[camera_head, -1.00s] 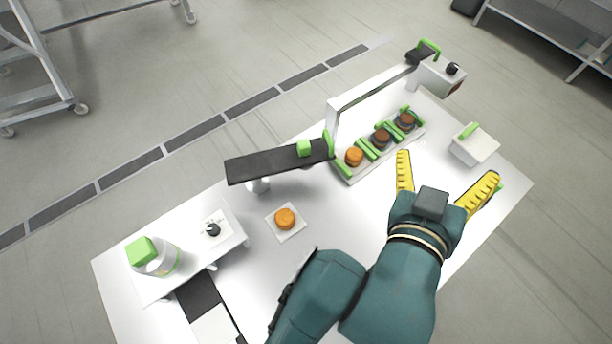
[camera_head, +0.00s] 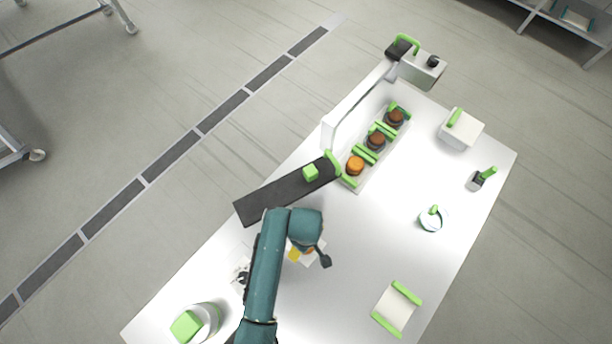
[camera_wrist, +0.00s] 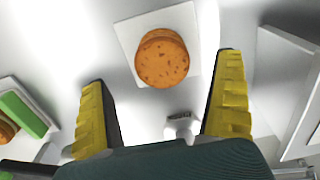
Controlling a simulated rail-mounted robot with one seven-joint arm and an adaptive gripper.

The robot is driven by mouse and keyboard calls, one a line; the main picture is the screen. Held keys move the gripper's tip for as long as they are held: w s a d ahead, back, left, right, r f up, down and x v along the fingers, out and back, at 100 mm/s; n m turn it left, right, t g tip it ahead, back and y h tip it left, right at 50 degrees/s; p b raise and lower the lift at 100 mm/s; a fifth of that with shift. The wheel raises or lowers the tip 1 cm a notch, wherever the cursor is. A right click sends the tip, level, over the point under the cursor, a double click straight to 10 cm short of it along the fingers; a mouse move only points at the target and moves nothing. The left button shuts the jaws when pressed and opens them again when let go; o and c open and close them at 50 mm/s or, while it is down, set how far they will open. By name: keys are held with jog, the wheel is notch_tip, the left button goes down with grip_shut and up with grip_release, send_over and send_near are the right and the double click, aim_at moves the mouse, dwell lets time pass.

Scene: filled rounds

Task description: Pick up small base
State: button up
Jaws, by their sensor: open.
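A small round orange-brown base (camera_wrist: 162,60) with dark specks sits on a white square plate (camera_wrist: 132,30) in the wrist view. In the head view my arm hides most of it, and a corner of the plate (camera_head: 318,259) shows. My gripper (camera_wrist: 161,72) is open and empty. Its yellow fingers point toward the plate, one on each side of the base in the picture, and do not visibly touch it. In the head view only a little yellow of my gripper (camera_head: 293,254) shows under the arm.
A tray (camera_head: 350,182) with green-handled dividers holds one orange round (camera_head: 355,166) and two brown ones (camera_head: 376,140). A green-lidded container (camera_head: 196,322) stands near left. The table's middle is clear.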

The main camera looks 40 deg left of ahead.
notch_tip(320, 180, down, 5)
jog(key=shift+s+f+b, duration=0.1)
jog(key=shift+f+b, duration=0.1)
jog(key=shift+b, duration=0.7)
jog(key=shift+r, duration=0.1)
jog(key=c, duration=0.9)
